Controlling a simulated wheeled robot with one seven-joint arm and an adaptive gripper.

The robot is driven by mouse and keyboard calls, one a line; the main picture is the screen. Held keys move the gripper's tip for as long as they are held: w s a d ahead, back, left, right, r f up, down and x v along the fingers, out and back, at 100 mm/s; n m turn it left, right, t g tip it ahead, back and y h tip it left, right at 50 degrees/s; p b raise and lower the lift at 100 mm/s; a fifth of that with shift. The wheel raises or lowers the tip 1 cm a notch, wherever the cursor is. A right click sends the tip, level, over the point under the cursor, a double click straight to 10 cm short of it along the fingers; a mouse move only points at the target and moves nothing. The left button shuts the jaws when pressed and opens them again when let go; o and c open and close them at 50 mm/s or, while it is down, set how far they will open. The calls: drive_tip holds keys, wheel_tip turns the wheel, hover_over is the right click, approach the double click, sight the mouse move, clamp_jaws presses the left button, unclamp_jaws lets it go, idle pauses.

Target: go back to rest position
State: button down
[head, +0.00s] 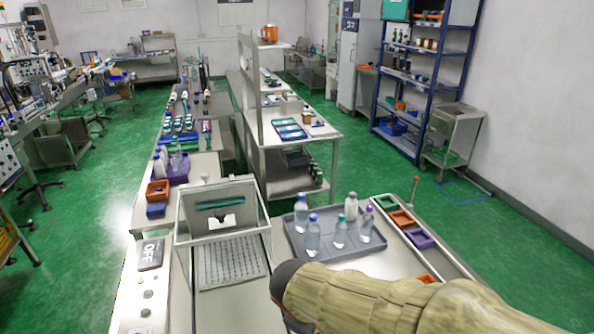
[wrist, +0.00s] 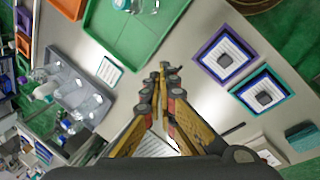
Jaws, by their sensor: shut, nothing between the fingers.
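My gripper (wrist: 163,78) shows in the wrist view, its two yellow and black fingers meeting at the tips with nothing between them. It points over a bare part of the pale bench top (wrist: 200,95), and its height above the bench is hard to tell. In the head view my arm, in a tan sleeve, crosses the lower right, and the gripper itself is out of that frame. The clear-walled applicator box (head: 183,240) stands on the bench left of my arm.
A grey tray (head: 293,243) holds several bottles behind my arm; it also shows in the wrist view (wrist: 64,103). A green tray (wrist: 172,38) holds a clear bottle near my fingertips. Purple (wrist: 202,52) and teal-blue (wrist: 288,93) framed trays lie right.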

drive_tip(key=s+d+r+m+t+y+b, duration=0.1)
drive_tip(key=s+d+r+m+t+y, duration=0.1)
drive_tip(key=s+d+r+m, duration=0.9)
drive_tip(key=s+d, duration=0.1)
drive_tip(key=d, duration=0.2)
drive_tip(key=shift+d+r, duration=0.15)
drive_tip(key=shift+r, duration=0.15)
